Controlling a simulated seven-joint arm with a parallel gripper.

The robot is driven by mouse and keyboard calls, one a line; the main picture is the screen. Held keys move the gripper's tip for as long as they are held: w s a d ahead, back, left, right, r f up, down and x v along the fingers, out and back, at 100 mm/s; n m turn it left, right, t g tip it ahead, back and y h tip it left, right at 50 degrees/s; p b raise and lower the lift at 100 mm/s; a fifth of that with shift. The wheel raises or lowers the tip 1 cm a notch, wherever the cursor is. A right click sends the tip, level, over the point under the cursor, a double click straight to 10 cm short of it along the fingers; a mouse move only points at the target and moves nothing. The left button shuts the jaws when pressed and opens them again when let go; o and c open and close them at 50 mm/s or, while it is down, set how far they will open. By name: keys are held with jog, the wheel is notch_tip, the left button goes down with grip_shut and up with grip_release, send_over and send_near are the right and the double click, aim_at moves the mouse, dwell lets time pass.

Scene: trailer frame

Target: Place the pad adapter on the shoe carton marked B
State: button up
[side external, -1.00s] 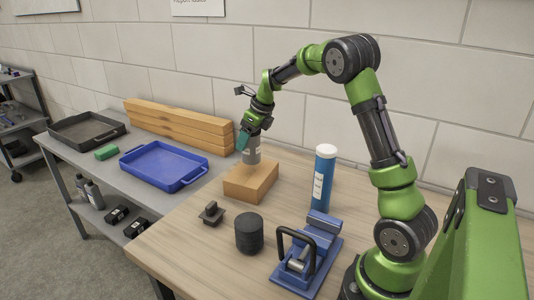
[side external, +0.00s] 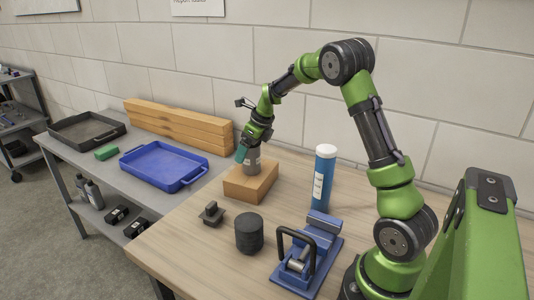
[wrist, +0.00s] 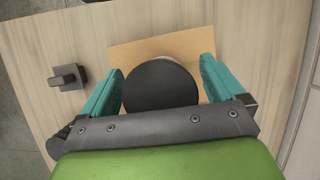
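My gripper (wrist: 160,85) has its teal fingers on either side of a grey cylinder (side external: 252,164), with a pale label patch in the side view. Its dark round top (wrist: 160,87) fills the space between the fingers. The cylinder is upright over the brown carton (side external: 250,183) and appears to meet its top. The carton also shows in the wrist view (wrist: 190,43); no letter B is readable. A small dark piece with a square base and stub (side external: 211,214), possibly the pad adapter, lies on the table left of the carton, also in the wrist view (wrist: 67,78).
A black cylinder (side external: 249,233), a blue vise-like fixture (side external: 308,262) and a tall blue tube (side external: 323,180) stand on the wooden table. A blue tray (side external: 150,165), black tray (side external: 85,132), green block (side external: 106,153) and stacked wooden beams (side external: 180,128) occupy the grey bench.

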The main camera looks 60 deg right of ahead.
jog(key=shift+r, duration=0.25)
jog(key=v, duration=1.1)
jog(key=s+a+r+n, duration=0.4)
jog(key=a+n, duration=0.3)
jog(key=a, duration=0.1)
jog(key=s+a+f+n+t+y, duration=0.1)
jog(key=s+a+n+t, duration=0.1)
jog(key=s+a+n, duration=1.4)
jog(key=n, duration=0.7)
jog(key=shift+a+f+n+t+y, duration=0.2)
jog(key=shift+f+n+t+y, duration=0.1)
jog(key=shift+f+n+t, duration=0.1)
